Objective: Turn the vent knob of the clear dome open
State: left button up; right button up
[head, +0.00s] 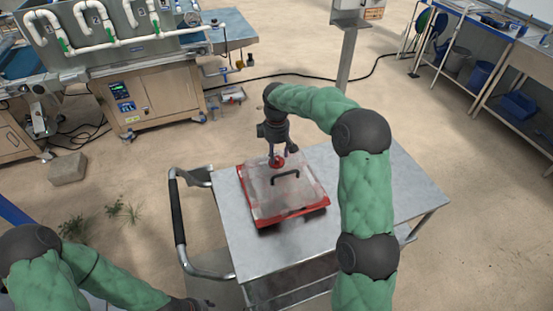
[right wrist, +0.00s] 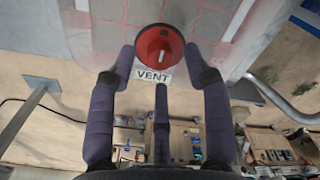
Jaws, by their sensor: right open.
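The clear dome (head: 298,184) is a see-through lid with a black handle, sitting on a red tray (head: 294,220) on the cart. Its round red vent knob (head: 276,162) is at the dome's far edge. In the right wrist view the knob (right wrist: 158,47) has a pale pointer bar, beside a white VENT label (right wrist: 152,75). My right gripper (head: 279,153) is over the knob, pointing down. In the right wrist view its fingers (right wrist: 160,62) are open, with tips near the knob's sides; contact cannot be told. My left gripper (head: 192,304) shows only partly at the bottom edge.
The grey cart top (head: 400,190) is clear right of the tray, partly behind my right arm. The cart's black push handle (head: 177,212) stands at the left. A seeder machine (head: 135,85) is at the back left, a grey post (head: 347,60) behind the cart.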

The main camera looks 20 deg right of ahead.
jog(key=shift+f, duration=1.15)
grip_shut()
